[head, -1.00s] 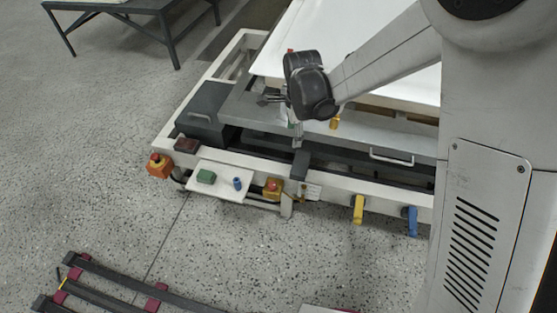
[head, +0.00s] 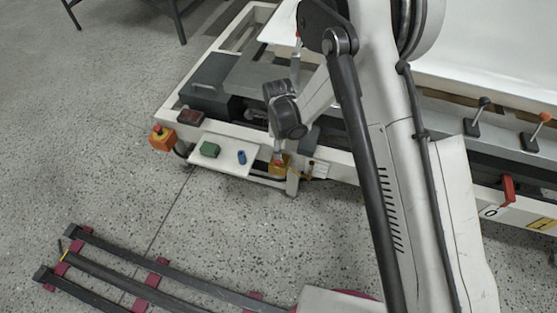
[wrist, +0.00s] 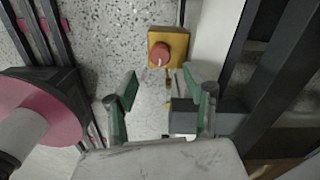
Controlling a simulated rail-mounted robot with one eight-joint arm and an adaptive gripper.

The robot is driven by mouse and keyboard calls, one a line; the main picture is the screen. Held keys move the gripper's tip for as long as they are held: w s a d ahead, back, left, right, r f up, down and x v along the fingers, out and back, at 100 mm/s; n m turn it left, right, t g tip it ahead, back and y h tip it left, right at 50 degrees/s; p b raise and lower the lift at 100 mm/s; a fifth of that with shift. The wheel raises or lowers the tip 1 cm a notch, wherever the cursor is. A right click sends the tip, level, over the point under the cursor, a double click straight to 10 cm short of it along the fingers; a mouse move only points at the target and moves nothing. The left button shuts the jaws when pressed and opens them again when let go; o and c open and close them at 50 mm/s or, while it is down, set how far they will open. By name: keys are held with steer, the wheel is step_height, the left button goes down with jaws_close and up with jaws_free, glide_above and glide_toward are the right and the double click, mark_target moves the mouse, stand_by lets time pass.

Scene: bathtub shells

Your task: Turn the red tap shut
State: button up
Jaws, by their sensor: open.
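The red tap (head: 508,188) is a red lever on the front of the white frame at the far right in the head view. Its lever hangs roughly downward, between a white "O" label and a yellow label. My gripper (wrist: 160,84) is open and empty, its two green-padded fingers apart in the wrist view. In the head view, the gripper is well left of the tap, over the frame's front left part, its fingers hard to make out. The tap cannot be made out in the wrist view.
A yellow box with a red button (wrist: 161,53) lies ahead of my fingers; it also shows in the head view (head: 280,166). Left of it is a white shelf (head: 226,160) with green and blue parts. Two levers (head: 478,115) stand behind the tap.

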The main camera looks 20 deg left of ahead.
mark_target(278, 161)
step_height(278, 161, down, 7)
steer(key=shift+f+b, duration=0.1)
steer(key=shift+b, duration=0.85)
steer(key=c, duration=1.1)
